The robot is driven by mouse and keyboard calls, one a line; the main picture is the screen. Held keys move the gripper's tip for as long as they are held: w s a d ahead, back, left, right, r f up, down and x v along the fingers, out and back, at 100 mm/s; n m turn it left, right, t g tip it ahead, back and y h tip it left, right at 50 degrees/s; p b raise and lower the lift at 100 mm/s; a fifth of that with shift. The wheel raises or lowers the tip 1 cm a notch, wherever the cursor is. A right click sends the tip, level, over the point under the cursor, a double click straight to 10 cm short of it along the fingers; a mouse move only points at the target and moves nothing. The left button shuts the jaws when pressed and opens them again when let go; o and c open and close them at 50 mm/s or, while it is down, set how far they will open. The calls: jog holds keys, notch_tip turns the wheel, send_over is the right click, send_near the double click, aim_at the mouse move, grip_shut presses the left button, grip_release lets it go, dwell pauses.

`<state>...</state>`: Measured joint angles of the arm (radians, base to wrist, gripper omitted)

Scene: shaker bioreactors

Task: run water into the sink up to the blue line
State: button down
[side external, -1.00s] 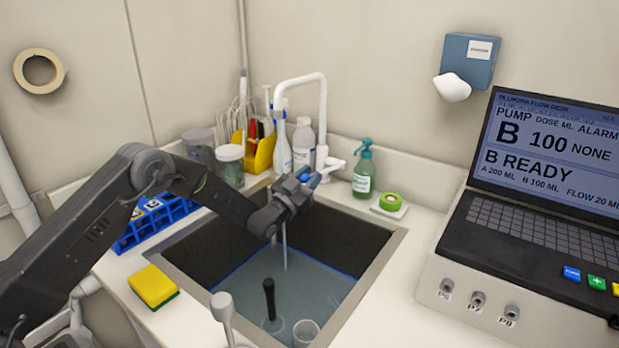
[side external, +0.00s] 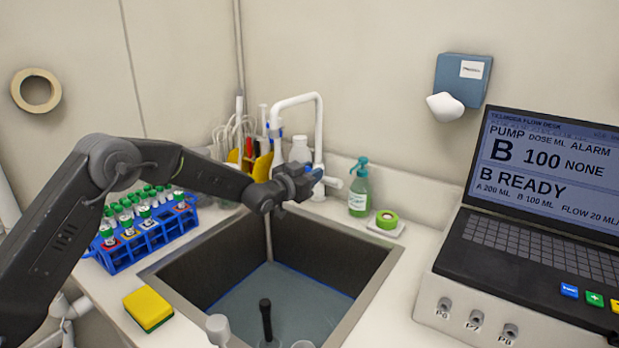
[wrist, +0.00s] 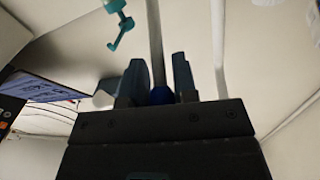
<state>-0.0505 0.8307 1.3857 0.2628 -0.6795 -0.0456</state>
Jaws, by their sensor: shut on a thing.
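The white tap (side external: 318,135) arches over the back of the sink (side external: 375,275). My gripper (side external: 308,182) is beside the tap's base, shut on a small blue part of the tap. In the wrist view that blue part (wrist: 161,95) sits between my fingers, in front of a pale pipe. Grey-blue water (side external: 285,300) covers the sink floor. The blue line (side external: 318,280) shows at the water's edge along the back walls; any small gap is too fine to judge. A faint pale vertical line hangs below the spout; I cannot tell whether it is running water or the sink's corner.
A black-handled object (side external: 265,318) stands in the sink. A yellow sponge (side external: 148,308) and a blue rack (side external: 150,240) of green-capped tubes are left. A laptop (side external: 545,235) stands far right.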

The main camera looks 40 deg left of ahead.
jog(key=shift+r, duration=0.15)
jog(key=c, duration=1.1)
grip_release()
jog(key=shift+w, duration=0.1)
jog(key=shift+c, duration=0.2)
jog(key=s+a, duration=0.1)
jog(key=s, duration=1.2)
jog(key=shift+s+a+f, duration=0.2)
jog(key=shift+s+a, duration=0.1)
jog(key=shift+s, duration=0.1)
jog(key=shift+r, duration=0.1)
